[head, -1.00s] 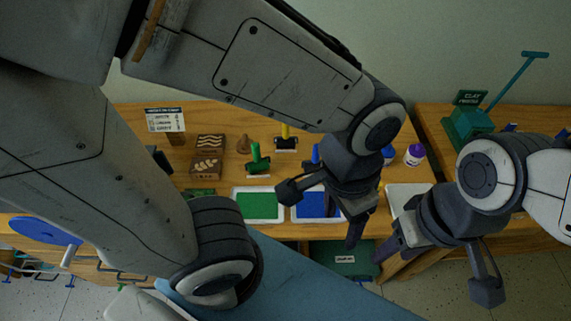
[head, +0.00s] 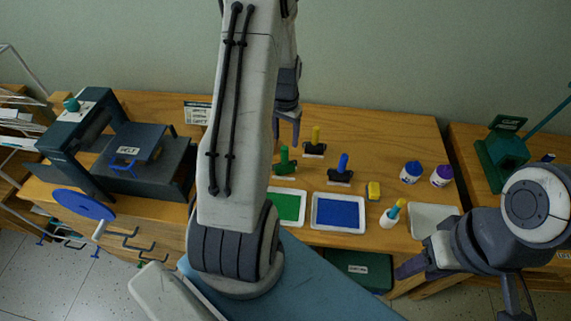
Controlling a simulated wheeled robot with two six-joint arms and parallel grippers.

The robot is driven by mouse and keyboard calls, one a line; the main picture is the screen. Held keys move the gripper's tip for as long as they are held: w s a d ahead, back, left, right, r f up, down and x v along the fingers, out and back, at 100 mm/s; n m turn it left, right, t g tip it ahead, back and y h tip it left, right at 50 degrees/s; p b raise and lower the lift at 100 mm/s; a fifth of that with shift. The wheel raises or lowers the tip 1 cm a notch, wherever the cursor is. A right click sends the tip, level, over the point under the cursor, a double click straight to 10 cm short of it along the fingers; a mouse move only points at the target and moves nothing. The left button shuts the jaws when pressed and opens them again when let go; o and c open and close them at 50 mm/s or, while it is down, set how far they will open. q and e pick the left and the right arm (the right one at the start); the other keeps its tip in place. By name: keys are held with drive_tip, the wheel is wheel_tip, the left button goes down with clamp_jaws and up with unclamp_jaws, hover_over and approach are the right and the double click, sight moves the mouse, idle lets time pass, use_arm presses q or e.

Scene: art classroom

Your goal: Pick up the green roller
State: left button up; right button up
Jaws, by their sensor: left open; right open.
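The green roller (head: 284,161) stands with its handle up on the wooden table, just behind the green paint tray (head: 288,207). My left gripper (head: 287,138) is open, with its fingers pointing down. In the picture it shows just above the green roller's handle. Whether it touches the handle cannot be told. My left forearm hides part of this gripper and the left part of the green tray. My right gripper (head: 460,288) is open and empty at the lower right, in front of the table's front edge.
Yellow (head: 315,142) and blue (head: 341,168) rollers stand close to the right. A dark press (head: 140,150) fills the left side.

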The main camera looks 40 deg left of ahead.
sight(285, 148)
use_arm(q)
drive_tip(key=f, duration=0.2)
drive_tip(key=f+p, duration=0.1)
drive_tip(key=f, duration=0.2)
drive_tip(key=shift+s+a+f, duration=0.1)
drive_tip(key=shift+a+f, duration=0.05)
drive_tip(key=shift+a, duration=0.05)
drive_tip(key=shift+f+p, duration=0.5)
drive_tip(key=shift+p, duration=0.05)
wheel_tip(285, 148, down, 3)
drive_tip(key=shift+f+p, duration=0.1)
drive_tip(key=shift+p, duration=0.7)
drive_tip(key=shift+f, duration=0.55)
clamp_jaws()
